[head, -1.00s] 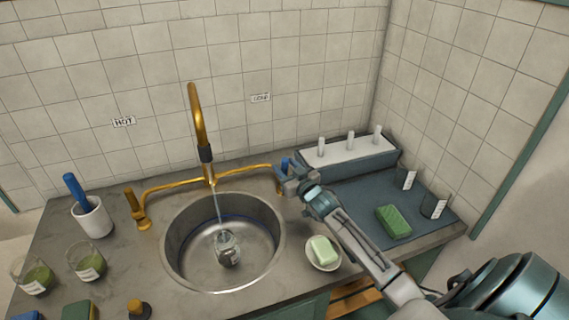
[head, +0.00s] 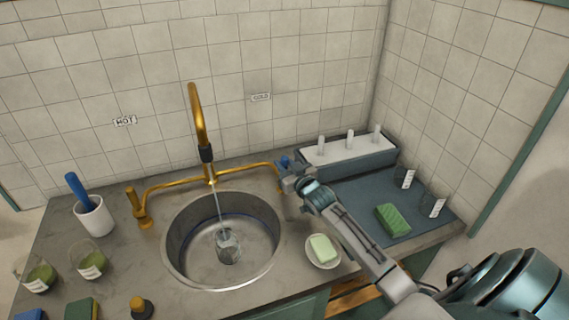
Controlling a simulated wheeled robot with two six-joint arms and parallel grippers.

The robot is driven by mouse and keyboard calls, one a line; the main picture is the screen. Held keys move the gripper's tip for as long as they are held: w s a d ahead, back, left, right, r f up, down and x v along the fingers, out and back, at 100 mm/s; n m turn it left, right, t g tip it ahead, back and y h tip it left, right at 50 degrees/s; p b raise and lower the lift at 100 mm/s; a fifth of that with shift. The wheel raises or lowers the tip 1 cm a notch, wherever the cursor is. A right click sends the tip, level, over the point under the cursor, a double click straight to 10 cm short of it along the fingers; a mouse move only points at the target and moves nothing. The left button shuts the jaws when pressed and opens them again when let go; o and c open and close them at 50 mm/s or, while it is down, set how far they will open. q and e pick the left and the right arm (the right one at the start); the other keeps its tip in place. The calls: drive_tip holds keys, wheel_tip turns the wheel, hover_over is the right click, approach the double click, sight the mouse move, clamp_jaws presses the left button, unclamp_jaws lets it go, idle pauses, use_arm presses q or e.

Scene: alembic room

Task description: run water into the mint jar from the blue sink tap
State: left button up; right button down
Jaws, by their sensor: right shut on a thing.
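A small glass jar (head: 229,247) stands in the round steel sink (head: 188,270), under the brass spout (head: 198,118). A thin stream of water (head: 220,208) runs from the spout down to the jar's mouth. The jar's label and water level are too small to make out. The blue tap handle (head: 285,160) is at the right end of the brass pipe, partly hidden by my right gripper (head: 287,170). That gripper is shut on the blue handle. My left gripper is not in view.
Two jars with green contents (head: 91,266) (head: 39,278) stand at the left, near a white mug (head: 94,218). A soap dish (head: 324,253) sits right of the sink.

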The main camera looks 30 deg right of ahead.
drive_tip(key=shift+w+d+r+g+p, duration=0.1)
drive_tip(key=shift+w+r+g+p, duration=0.3)
drive_tip(key=shift+p, duration=0.65)
drive_tip(key=shift+w+f+g, duration=0.2)
drive_tip(key=shift+f+g, duration=0.1)
drive_tip(key=shift+g, duration=0.3)
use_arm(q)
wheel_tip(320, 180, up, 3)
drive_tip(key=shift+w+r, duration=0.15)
use_arm(e)
drive_tip(key=c, duration=1.2)
unclamp_jaws()
drive_tip(key=shift+c, duration=0.2)
use_arm(q)
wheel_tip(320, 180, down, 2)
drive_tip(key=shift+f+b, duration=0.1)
drive_tip(key=shift+b, duration=0.85)
use_arm(e)
drive_tip(key=v, duration=1)
drive_tip(key=shift+s+d, duration=0.15)
drive_tip(key=shift+s, duration=0.2)
